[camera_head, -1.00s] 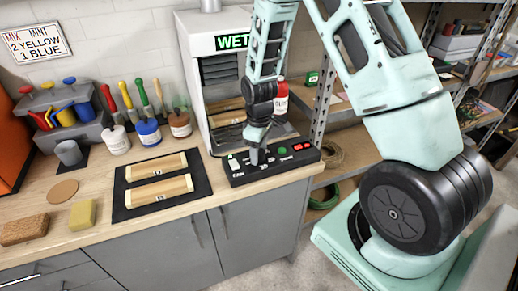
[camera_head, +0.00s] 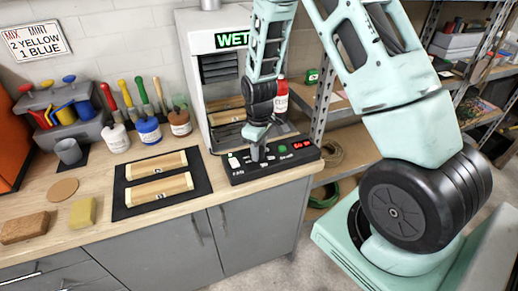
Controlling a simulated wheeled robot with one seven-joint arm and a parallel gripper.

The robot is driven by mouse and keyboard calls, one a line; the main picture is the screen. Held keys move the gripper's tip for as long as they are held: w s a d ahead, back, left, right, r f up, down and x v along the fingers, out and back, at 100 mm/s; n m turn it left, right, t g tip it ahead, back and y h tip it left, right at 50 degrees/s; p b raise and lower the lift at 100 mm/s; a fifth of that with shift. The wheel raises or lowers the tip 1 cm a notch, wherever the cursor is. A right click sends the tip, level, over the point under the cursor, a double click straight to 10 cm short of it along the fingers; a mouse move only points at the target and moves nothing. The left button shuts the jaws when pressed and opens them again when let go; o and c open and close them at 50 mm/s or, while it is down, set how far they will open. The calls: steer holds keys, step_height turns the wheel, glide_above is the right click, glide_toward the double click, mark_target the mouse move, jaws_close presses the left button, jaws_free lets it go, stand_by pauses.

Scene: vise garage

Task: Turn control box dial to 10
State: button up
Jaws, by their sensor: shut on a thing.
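The black control box (camera_head: 275,167) lies at the front right of the wooden counter, before the drying cabinet. It has small white markings, a green spot (camera_head: 282,150) and a red lit display (camera_head: 301,146) too small to read surely. My gripper (camera_head: 258,158) points down at the left-middle part of the box, with its fingertips at the box's top. It is shut on the dial, which is mostly hidden by the fingers. I cannot read the dial's setting.
The drying cabinet (camera_head: 222,70) with a lit green WET sign stands close behind my arm. A red-and-white bottle (camera_head: 282,95) stands near my wrist. A black mat (camera_head: 135,210) with two wooden pieces lies left of the box. Brushes in jars stand behind the mat.

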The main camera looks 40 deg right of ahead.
steer(key=m, duration=1)
steer(key=shift+m, duration=0.4)
stand_by(0.4)
steer(key=o, duration=1)
steer(key=shift+r, duration=0.15)
step_height(320, 180, up, 17)
steer(key=b, duration=0.2)
steer(key=shift+r, duration=0.1)
